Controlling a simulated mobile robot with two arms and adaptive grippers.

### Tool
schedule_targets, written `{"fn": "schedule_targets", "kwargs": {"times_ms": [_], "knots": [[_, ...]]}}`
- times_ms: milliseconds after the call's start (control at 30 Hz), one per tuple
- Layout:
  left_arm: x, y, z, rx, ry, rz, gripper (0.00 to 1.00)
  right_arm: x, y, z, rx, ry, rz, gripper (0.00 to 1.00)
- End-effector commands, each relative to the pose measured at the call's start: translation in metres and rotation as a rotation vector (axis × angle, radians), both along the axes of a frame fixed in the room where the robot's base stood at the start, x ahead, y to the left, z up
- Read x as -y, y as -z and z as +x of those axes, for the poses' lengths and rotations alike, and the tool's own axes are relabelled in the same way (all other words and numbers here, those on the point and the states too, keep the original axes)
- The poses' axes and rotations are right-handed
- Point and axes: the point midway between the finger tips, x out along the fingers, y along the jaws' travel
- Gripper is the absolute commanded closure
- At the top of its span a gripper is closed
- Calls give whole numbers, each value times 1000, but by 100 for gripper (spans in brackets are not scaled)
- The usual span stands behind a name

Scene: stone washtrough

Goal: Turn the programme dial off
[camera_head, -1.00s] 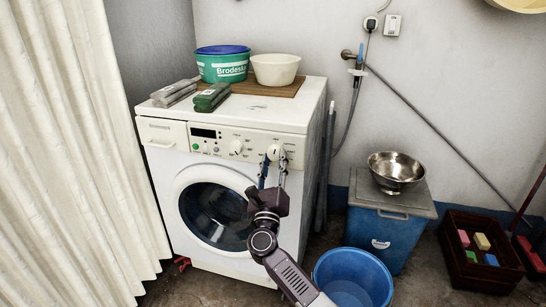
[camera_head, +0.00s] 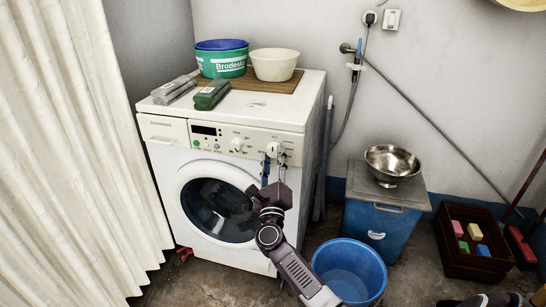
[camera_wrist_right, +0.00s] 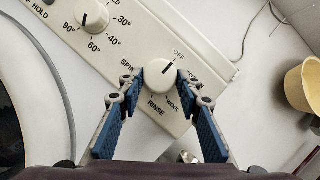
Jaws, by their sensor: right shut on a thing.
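The programme dial (camera_wrist_right: 160,76) is a round white knob on the washing machine's (camera_head: 155,165) front panel, marked OFF, SPIN, RINSE and WOOL. Its dark pointer line points up and right, towards the OFF mark. My right gripper (camera_wrist_right: 158,82) is shut on the dial, with one fingertip on each side of it. In the head view, the dial (camera_head: 272,148) shows just above the fingertips of my right gripper (camera_head: 275,157). My left gripper is not in view.
A second dial (camera_wrist_right: 92,16) with temperature marks sits beside it on the panel. Basins (camera_head: 275,65) and two long blocks rest on the machine top. A blue tub (camera_head: 350,270), a blue box with a steel bowl (camera_head: 392,163) and a crate (camera_head: 462,262) stand to the right.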

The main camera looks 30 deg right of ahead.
Motion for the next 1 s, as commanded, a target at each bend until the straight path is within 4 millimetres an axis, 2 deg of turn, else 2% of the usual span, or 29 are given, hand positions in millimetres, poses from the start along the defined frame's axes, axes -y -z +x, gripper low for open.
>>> {"fn": "schedule_targets", "kwargs": {"times_ms": [133, 500, 533, 667, 1000], "knots": [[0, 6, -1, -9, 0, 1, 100, -1, 0, 1, -6, -3, -6, 92], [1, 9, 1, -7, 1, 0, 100, -1, 0, 0, -7, -2, -7, 92], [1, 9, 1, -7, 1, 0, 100, -1, 0, 0, -7, -2, -7, 66], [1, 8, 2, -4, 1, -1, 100, -1, 0, 0, -7, -2, -6, 51], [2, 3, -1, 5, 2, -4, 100, -2, 1, -2, -6, -1, -5, 50]]}}
